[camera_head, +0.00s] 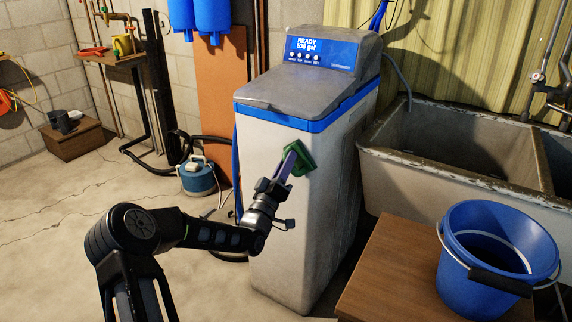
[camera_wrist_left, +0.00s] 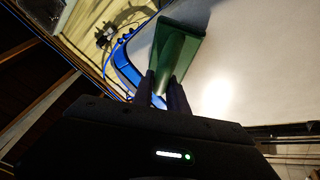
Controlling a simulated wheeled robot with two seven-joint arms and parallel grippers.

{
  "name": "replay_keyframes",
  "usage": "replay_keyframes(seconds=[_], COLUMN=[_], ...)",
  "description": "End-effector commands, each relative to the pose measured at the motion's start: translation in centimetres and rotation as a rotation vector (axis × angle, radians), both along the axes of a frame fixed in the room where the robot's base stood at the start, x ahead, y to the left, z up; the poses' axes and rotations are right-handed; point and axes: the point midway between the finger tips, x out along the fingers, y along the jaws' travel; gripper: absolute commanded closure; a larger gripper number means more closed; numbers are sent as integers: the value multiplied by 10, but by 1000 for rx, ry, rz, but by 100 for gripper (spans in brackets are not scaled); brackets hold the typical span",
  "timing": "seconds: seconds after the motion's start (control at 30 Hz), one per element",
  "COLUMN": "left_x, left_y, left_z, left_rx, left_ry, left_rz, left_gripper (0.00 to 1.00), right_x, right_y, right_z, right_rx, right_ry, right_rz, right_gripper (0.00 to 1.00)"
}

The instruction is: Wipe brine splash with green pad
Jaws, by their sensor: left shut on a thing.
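My left gripper (camera_head: 284,172) is shut on the green pad (camera_head: 303,157), in front of the upper front of the pale water softener cabinet (camera_head: 275,235). The wrist view shows the green pad (camera_wrist_left: 176,55) tilted beyond the two dark fingers (camera_wrist_left: 163,88), with the pale cabinet wall (camera_wrist_left: 260,65) behind it. I cannot tell whether the pad touches the wall. No brine splash can be clearly made out; a bright patch on the wall in the wrist view looks like glare. My right gripper is not in view.
A blue bucket (camera_head: 468,285) stands on a wooden table (camera_head: 390,270) at the lower right. A worn sink (camera_head: 450,182) stands right of the cabinet. A small blue device (camera_head: 197,180) and hoses lie left of it. The floor at left is mostly clear.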

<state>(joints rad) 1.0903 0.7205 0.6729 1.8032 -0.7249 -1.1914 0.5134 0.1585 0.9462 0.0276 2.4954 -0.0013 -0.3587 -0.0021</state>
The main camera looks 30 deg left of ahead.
Motion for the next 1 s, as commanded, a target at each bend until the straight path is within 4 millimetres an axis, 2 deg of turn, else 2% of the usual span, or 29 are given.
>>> replay_keyframes(seconds=[0.37, 0.8, 1.0], left_x=[1, -2, -2], left_y=[2, 38, 40], left_z=[0, -1, 0], left_rx=[1, 2, 0], left_ry=[0, 0, 0], left_rz=[0, 3, 0], left_gripper=[100, 100, 100], right_x=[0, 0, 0], right_y=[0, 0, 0], right_z=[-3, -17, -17], right_rx=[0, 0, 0], right_ry=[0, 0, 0], right_rz=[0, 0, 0], right_gripper=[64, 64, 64])
